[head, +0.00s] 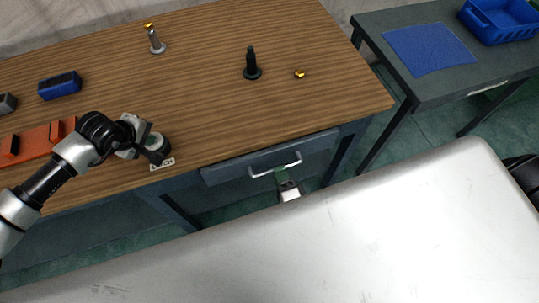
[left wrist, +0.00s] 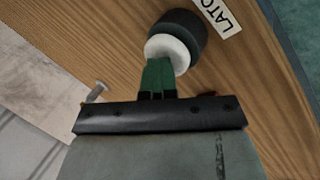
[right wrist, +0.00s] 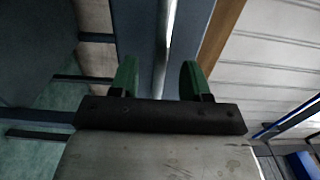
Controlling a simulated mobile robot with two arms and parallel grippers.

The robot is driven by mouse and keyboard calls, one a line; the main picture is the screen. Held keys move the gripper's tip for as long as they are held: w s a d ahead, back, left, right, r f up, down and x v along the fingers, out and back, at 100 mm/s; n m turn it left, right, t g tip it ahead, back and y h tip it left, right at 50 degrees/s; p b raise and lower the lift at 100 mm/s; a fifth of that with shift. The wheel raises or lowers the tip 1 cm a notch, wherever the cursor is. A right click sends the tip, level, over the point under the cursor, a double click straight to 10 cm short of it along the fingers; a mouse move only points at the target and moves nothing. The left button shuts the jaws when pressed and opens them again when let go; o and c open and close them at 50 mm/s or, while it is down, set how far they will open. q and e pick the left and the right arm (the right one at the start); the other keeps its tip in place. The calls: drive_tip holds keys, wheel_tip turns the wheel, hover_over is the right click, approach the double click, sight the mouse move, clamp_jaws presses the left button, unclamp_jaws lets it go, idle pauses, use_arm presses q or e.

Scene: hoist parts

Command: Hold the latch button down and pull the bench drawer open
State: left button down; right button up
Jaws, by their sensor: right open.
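The latch button has a white cap (left wrist: 178,50) on a dark round base (left wrist: 187,25), beside the LATCH label (head: 162,164) at the bench's front edge. My left gripper (left wrist: 158,72) is shut, its green fingertips together against the button's cap; how far the cap is pressed I cannot tell. The bench drawer (head: 225,174) looks shut under the top, with a pale bar handle (head: 276,168). My right gripper (head: 283,178) is open at the handle. In the right wrist view the handle bar (right wrist: 165,45) runs between its two green fingers (right wrist: 158,80).
A side table with a blue mat (head: 428,50) and blue bin (head: 500,22) stands at right.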

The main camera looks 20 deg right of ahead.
drive_tip(key=shift+w, duration=1.25)
clamp_jaws()
